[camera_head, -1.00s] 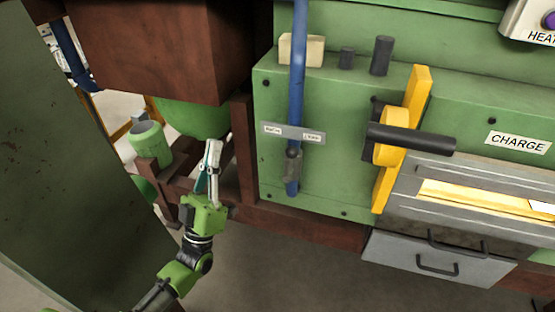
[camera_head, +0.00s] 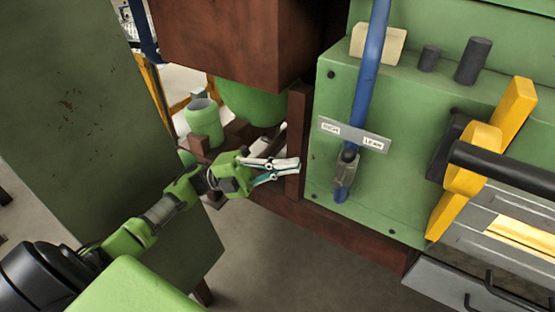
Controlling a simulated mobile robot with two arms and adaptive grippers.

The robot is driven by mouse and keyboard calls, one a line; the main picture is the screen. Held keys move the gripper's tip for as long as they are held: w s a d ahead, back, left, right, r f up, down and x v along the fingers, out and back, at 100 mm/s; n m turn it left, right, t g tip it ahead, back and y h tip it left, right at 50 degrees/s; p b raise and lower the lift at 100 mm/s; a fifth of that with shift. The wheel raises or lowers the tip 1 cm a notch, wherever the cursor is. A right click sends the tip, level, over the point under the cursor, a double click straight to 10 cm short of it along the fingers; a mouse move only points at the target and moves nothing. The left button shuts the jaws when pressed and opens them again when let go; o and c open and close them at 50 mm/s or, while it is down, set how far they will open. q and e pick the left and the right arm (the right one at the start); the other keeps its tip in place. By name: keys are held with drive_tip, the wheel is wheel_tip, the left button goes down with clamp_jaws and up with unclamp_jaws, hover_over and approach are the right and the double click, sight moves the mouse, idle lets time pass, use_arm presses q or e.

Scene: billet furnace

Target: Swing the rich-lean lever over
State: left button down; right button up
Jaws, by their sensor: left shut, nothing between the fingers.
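The rich-lean plate (camera_head: 352,134) is a grey strip across the blue pipe (camera_head: 370,70) on the green panel, with RICH at its left end and LEAN at its right. Just below it, a grey fitting with a dark knob (camera_head: 347,163) sits on the pipe. It looks like the lever, but I cannot tell which side it points to. My left gripper (camera_head: 297,164) is left of the fitting, apart from it, in front of a brown post. Its fingertips meet and point right, with nothing between them. My right gripper is not in view.
A yellow handle with a black bar (camera_head: 480,150) juts out at the right, above a grey drawer. A brown box (camera_head: 235,40) overhangs the area above my gripper. A green jar (camera_head: 203,122) stands behind my left arm. The floor below is clear.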

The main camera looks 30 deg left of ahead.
sight(342, 168)
use_arm(q)
drive_tip(key=p+x, duration=0.3)
drive_tip(key=x, duration=0.5)
drive_tip(key=shift+d+p, duration=0.25)
drive_tip(key=shift+p, duration=0.05)
drive_tip(key=shift+r, duration=0.1)
drive_tip(key=d+y, duration=0.1)
drive_tip(key=d+m+g+y+p, duration=0.1)
drive_tip(key=d+y+p, duration=0.1)
drive_tip(key=shift+r+m+g, duration=0.3)
drive_tip(key=shift+g, duration=0.1)
